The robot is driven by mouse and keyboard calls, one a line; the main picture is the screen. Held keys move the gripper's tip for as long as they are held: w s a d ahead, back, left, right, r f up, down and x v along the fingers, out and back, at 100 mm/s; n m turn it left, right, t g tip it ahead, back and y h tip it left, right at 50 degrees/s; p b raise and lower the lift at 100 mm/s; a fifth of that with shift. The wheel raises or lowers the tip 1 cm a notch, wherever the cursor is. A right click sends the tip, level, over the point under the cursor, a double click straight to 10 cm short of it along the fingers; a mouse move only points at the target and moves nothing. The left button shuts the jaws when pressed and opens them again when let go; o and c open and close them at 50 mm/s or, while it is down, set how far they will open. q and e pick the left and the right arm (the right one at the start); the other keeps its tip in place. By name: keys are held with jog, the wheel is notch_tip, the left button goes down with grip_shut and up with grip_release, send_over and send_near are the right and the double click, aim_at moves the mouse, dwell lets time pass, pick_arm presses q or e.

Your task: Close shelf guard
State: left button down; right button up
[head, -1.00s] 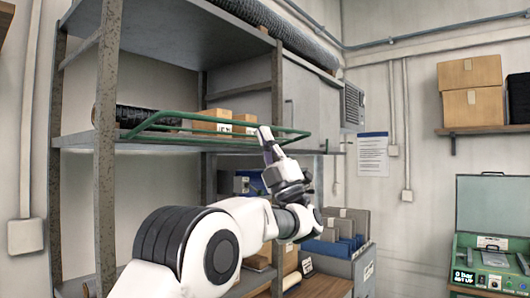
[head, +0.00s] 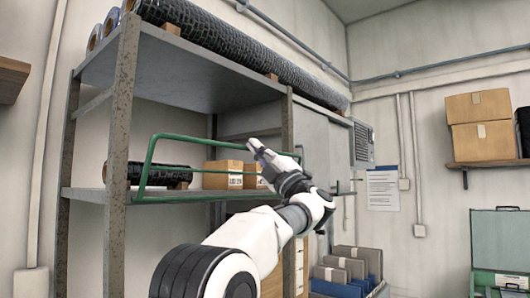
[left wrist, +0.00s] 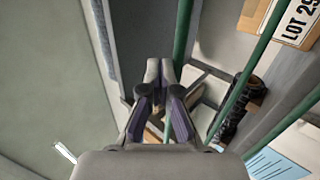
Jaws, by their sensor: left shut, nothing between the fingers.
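The shelf guard is a green tube frame (head: 146,165) at the front of the middle shelf board (head: 88,194). In the head view it stands raised at a steep tilt, its lower bar near the board's front edge. My left gripper (head: 258,148) is at the right part of the guard, by its upper bar, with its fingers shut and nothing between them. In the left wrist view the shut fingers (left wrist: 159,75) are close beside a green bar (left wrist: 184,30); I cannot tell if they touch it. My right gripper is not in view.
Behind the guard are a black roll (head: 160,174) and cardboard boxes (head: 223,174) on the shelf. A rusty upright (head: 119,150) stands in front at the left. A bin of folders (head: 340,270) is below right. Open room lies right of the shelf.

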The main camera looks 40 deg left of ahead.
pick_arm(q)
jog(key=a, duration=0.1)
jog(key=a+r, duration=0.1)
jog(key=p, duration=0.1)
jog(key=shift+w+a+r+g, duration=0.1)
jog(key=shift+a+r+g, duration=0.2)
jog(key=shift+a, duration=0.1)
jog(key=shift+w+a+r+p, duration=0.15)
jog(key=shift+a+p, duration=0.2)
jog(key=shift+a, duration=0.7)
